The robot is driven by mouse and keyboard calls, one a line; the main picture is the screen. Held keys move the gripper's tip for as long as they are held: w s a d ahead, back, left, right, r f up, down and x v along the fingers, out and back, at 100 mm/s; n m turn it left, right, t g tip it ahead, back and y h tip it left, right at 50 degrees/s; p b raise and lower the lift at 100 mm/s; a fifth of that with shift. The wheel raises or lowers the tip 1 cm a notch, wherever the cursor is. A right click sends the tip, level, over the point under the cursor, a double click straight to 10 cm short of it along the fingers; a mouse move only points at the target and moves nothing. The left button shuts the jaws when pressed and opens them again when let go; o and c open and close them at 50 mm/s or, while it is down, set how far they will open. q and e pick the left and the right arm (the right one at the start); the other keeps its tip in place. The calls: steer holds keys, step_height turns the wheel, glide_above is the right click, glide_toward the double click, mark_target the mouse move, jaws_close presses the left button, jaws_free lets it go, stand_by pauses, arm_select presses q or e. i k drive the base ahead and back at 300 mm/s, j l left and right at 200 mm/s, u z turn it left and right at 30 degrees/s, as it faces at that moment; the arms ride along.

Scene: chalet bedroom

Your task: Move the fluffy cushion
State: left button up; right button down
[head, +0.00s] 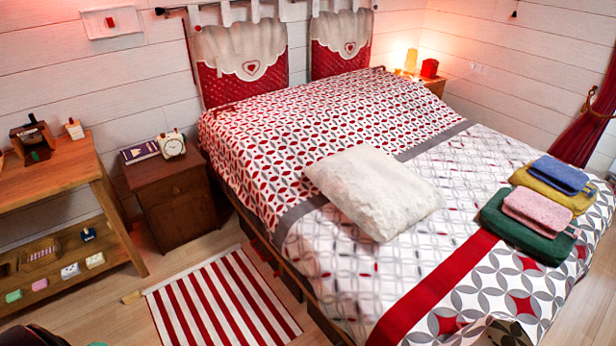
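The fluffy cushion (374,191) is off-white and shaggy. It lies flat on top of the bed (290,135), near the middle of its left side, on the red, grey and white patterned bedding. Nothing lies on the cushion and no gripper touches it. Neither of my grippers can be made out in the head view.
Folded towels (525,230) in several colours lie on the bed to the right. A nightstand (172,200) with a clock (172,146) and a wooden shelf table (60,187) stand at left. A red-striped rug (222,305) covers the floor beside the bed.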

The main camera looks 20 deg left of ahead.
mark_target(384, 198)
steer(key=u, duration=0.3)
steer(key=i+j, duration=0.25)
steer(key=j, duration=0.15)
steer(key=i+j, duration=0.2)
steer(key=j, duration=0.2)
steer(key=i+j, duration=0.45)
steer(key=j, duration=0.3)
